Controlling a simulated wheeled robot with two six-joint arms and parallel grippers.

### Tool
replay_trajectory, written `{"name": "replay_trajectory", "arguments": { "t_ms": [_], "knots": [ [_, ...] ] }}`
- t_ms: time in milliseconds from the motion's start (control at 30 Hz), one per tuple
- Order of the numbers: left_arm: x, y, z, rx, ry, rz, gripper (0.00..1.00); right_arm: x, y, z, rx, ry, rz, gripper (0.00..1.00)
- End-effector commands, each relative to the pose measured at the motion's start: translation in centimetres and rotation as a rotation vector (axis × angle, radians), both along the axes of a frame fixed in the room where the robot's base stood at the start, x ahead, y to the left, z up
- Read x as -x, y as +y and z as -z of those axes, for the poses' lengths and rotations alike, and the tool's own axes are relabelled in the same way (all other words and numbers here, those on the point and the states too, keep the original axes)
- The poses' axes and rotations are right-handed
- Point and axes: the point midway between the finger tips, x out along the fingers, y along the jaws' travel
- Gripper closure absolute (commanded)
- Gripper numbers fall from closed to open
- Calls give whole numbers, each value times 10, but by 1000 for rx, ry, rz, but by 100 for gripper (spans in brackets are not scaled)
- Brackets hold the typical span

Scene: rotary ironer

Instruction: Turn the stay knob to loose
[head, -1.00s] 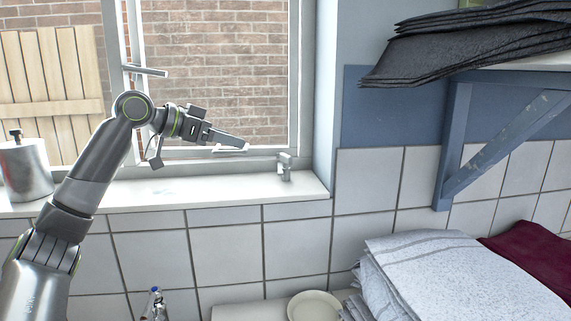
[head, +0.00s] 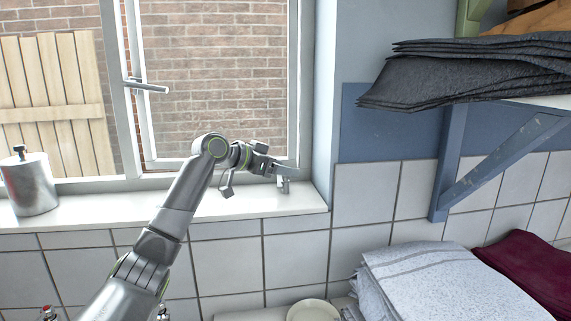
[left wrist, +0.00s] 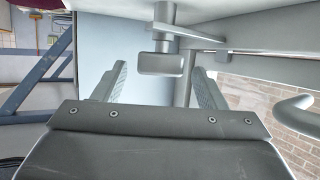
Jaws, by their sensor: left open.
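The stay knob (head: 284,187) is a small grey fitting on the window sill near the right end of the frame. In the left wrist view the knob (left wrist: 160,64) is a rounded grey block under a post, beside a bar running right. My left gripper (head: 283,171) is at the knob and partly covers it in the head view. In the left wrist view its two fingers stand apart, one to each side of the knob, with gaps visible. I cannot tell how deep the knob sits between them. My right gripper is in neither view.
The window sill (head: 110,208) is clear around the knob, with a metal canister (head: 30,186) at its left end. A window handle (head: 147,86) sticks out above. Folded towels (head: 440,280), a plate (head: 313,310) and a shelf bracket (head: 500,155) are to the right.

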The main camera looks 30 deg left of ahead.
Motion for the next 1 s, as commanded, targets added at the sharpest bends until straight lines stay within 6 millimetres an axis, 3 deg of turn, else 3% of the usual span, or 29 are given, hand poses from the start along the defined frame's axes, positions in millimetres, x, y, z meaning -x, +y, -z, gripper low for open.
{"name": "replay_trajectory", "arguments": {
  "t_ms": [200, 500, 833, 1000],
  "knots": [
    [-13, -8, 5, 0, 0, 0, 35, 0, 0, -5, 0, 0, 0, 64],
    [-14, -8, 7, -1, -1, -1, 36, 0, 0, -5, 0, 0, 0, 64],
    [-13, -8, 6, -1, -1, -1, 79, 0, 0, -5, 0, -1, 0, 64],
    [-13, -8, 6, -2, -1, -7, 79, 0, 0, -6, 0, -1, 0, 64]
  ]
}}
